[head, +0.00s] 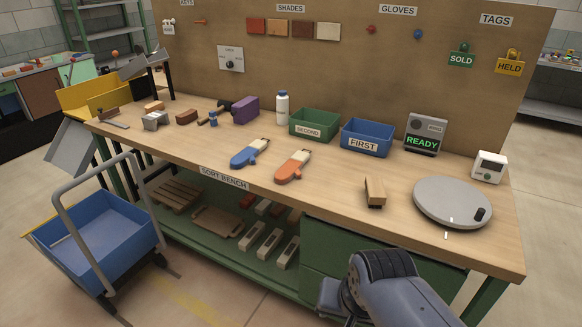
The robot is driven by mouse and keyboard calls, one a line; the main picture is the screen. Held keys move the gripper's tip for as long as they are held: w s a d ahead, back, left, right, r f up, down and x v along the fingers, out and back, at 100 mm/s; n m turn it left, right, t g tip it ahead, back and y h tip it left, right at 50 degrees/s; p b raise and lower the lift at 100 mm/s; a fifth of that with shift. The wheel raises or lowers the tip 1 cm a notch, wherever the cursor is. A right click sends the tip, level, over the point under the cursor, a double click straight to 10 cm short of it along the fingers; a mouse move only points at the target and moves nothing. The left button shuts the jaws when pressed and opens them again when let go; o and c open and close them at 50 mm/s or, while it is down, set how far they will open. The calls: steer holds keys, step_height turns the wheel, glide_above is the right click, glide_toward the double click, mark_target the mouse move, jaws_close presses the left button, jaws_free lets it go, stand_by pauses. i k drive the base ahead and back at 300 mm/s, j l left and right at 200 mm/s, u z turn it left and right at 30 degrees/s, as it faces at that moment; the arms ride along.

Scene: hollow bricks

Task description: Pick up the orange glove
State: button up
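The orange glove (289,169) lies flat on the wooden bench top, near the front edge in the middle. It has a pale cuff that points up and to the right. A blue glove (246,155) of the same shape lies to its left, with a gap between them. Part of my arm (400,296) shows at the lower right, in front of the bench. Its gripper fingers are not visible. Nothing touches or covers the orange glove.
Behind the gloves stand a green SECOND bin (314,125), a blue FIRST bin (366,138) and a white bottle (282,108). Bench top around the orange glove is clear.

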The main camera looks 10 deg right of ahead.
mark_target(290, 169)
steer(key=i+j+z, duration=0.25)
steer(key=i+j, duration=0.15)
steer(key=i, duration=0.3)
steer(key=i+j+z, duration=0.2)
steer(key=i+j, duration=0.35)
steer(key=i, duration=0.15)
